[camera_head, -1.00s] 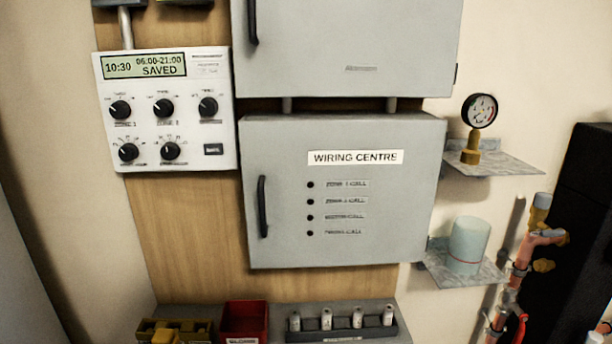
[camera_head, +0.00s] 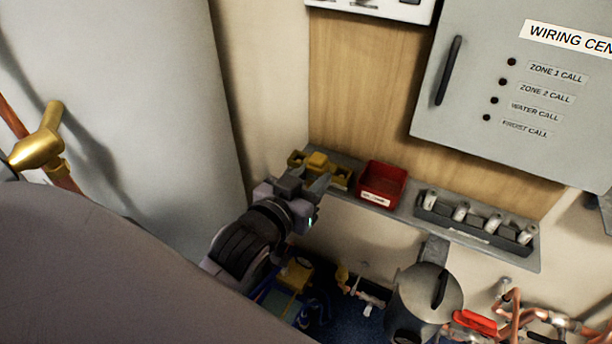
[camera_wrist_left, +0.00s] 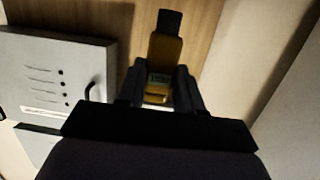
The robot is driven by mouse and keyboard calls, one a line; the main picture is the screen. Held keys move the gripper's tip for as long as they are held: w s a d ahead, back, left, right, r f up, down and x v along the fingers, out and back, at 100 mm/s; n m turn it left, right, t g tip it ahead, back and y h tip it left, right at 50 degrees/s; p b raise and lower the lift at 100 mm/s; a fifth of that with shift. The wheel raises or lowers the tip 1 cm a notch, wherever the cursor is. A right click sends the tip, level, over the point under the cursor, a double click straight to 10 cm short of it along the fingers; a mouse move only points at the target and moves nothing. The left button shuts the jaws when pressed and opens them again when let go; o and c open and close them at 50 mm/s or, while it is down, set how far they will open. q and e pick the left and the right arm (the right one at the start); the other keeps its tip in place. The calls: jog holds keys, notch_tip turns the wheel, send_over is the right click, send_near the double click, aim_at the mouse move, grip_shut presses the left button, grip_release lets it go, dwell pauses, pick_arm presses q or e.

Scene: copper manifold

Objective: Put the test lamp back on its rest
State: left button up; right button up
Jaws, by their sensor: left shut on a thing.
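My left gripper (camera_head: 317,182) is at the left end of the grey shelf, in front of a yellow holder (camera_head: 341,177), which looks like the rest. In the left wrist view the gripper (camera_wrist_left: 160,72) is shut on the test lamp (camera_wrist_left: 165,50), a yellow body with a dark end and a small lit display. The lamp sticks out beyond the fingers against the wooden board. In the head view a brighter yellow block (camera_head: 317,160) shows at the holder; I cannot tell whether it is the lamp. The fingers hide part of the holder. My right gripper is not in view.
A red bin (camera_head: 383,185) and a dark rack (camera_head: 470,222) of several pale cylinders stand right of the holder on the shelf (camera_head: 415,212). The wiring centre cabinet (camera_head: 480,120) hangs above. Copper pipes (camera_head: 515,310) run below right.

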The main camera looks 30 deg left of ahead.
pick_arm(q)
jog(key=w+a+f+n+y+b, duration=0.1)
jog(key=w+a+f+y+b, duration=0.1)
jog(key=w+a, duration=0.4)
jog(key=w+a+f+n+y+b, duration=0.1)
jog(key=w+a+f+b, duration=0.4)
jog(key=w+a+b, duration=0.2)
jog(key=shift+w+a+n+g+y, duration=0.2)
jog(key=shift+w+n+g+y, duration=0.15)
jog(key=shift+w, duration=0.9)
jog(key=shift+f+p, duration=0.2)
jog(key=shift+p, duration=0.25)
jog(key=shift+f+b, duration=0.6)
jog(key=shift+f, duration=0.45)
jog(key=o, duration=1.2)
